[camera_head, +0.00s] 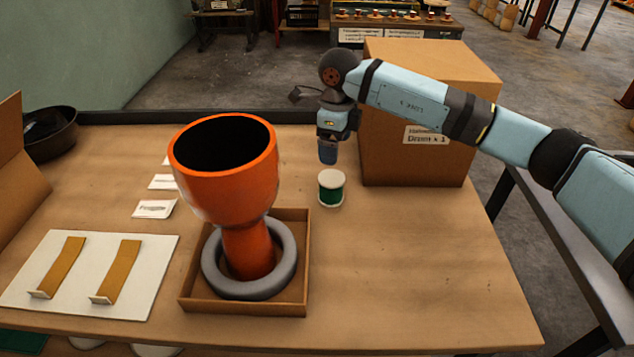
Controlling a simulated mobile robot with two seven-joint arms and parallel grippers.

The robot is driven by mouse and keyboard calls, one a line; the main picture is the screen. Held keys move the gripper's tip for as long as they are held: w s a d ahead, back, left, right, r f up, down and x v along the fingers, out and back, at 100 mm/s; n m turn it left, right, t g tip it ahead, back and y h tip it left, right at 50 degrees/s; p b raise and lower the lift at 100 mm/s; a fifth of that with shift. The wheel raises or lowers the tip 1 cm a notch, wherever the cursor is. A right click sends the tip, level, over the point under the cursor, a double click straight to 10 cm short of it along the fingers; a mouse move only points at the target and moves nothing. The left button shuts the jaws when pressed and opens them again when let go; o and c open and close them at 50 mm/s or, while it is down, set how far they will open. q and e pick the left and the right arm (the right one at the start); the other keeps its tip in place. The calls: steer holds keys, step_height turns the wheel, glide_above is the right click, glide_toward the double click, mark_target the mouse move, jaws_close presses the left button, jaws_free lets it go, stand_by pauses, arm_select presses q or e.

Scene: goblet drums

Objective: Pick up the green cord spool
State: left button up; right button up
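The green cord spool (331,195) stands upright on the wooden table, with a pale top and dark green cord around its side. My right gripper (328,157) points down just above the spool, with a small visible gap between them. Its fingers are small and seen from one side, so I cannot tell whether they are open or shut. Nothing shows hanging from it. My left gripper is not in view.
An orange goblet drum (228,185) stands in a grey ring (283,277) inside a shallow wooden tray (192,295), left of the spool. A large cardboard box (415,160) stands behind my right arm. A white board (85,305) holds two tan strips. The table's front right is clear.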

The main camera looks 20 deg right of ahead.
mark_target(335, 178)
steer(key=shift+w+f, duration=0.1)
steer(key=shift+f, duration=0.3)
step_height(335, 178, down, 7)
steer(key=shift+d+f+b, duration=0.1)
steer(key=shift+b, duration=0.3)
steer(key=shift+f+b, duration=0.4)
steer(key=shift+f, duration=2.45)
steer(key=c, duration=0.9)
